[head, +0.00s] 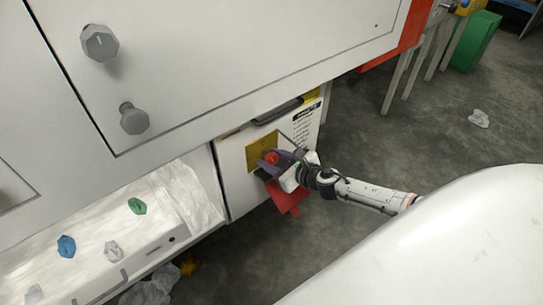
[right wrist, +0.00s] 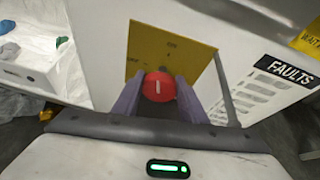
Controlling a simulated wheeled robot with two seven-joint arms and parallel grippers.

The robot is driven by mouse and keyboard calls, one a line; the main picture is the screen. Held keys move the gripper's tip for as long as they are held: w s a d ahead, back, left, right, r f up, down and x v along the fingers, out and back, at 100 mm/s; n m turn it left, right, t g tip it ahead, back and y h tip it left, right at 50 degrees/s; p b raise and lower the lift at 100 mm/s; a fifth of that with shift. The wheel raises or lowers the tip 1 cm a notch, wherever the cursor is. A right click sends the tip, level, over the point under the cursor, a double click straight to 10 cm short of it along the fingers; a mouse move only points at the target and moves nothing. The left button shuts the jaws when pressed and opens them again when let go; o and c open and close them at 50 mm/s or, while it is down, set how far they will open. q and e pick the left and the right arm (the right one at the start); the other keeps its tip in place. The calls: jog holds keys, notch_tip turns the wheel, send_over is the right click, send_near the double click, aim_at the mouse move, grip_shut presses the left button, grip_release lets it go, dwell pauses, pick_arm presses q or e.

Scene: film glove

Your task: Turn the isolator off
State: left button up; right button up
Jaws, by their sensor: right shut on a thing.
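The isolator is a round red knob (right wrist: 159,86) with a pale bar mark, on a yellow plate (right wrist: 172,50) fixed to a white cabinet panel. In the head view the red knob (head: 271,158) and the yellow plate (head: 262,152) sit low on the cabinet front. My right gripper (head: 270,163) is at the plate, its arm coming from the right. In the right wrist view my right gripper's purple fingers (right wrist: 158,95) stand on both sides of the knob and are shut on it. My left gripper is not in view.
A label reading FAULTS (right wrist: 285,70) is right of the plate. A red piece (head: 287,197) hangs below my gripper. Two grey knobs (head: 100,43) stick out of the upper panel. A white tray (head: 150,240) with small crumpled pieces lies at left.

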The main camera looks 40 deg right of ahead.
jog(key=shift+a+r+n+h+p, duration=0.15)
jog(key=shift+n+h+p, duration=0.4)
jog(key=shift+n, duration=0.15)
jog(key=shift+n+p, duration=0.3)
jog(key=shift+n+h+p, duration=0.7)
jog(key=shift+n+h, duration=0.15)
jog(key=shift+n, duration=0.05)
jog(key=shift+a+f+n+t+h+p, duration=0.15)
jog(key=shift+n+t+h+p, duration=0.35)
jog(key=shift+n+h, duration=0.5)
jog(key=shift+f+n+h, duration=0.15)
jog(key=shift+n+h, duration=0.15)
jog(key=shift+n, duration=0.8)
jog(key=shift+n+t+h+b, duration=0.35)
jog(key=shift+n+t, duration=0.25)
jog(key=shift+n, duration=0.3)
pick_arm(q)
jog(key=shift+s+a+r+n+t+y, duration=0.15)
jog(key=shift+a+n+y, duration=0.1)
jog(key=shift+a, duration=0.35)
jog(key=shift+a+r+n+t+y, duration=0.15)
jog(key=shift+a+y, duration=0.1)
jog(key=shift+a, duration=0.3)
pick_arm(e)
jog(key=shift+n, duration=0.4)
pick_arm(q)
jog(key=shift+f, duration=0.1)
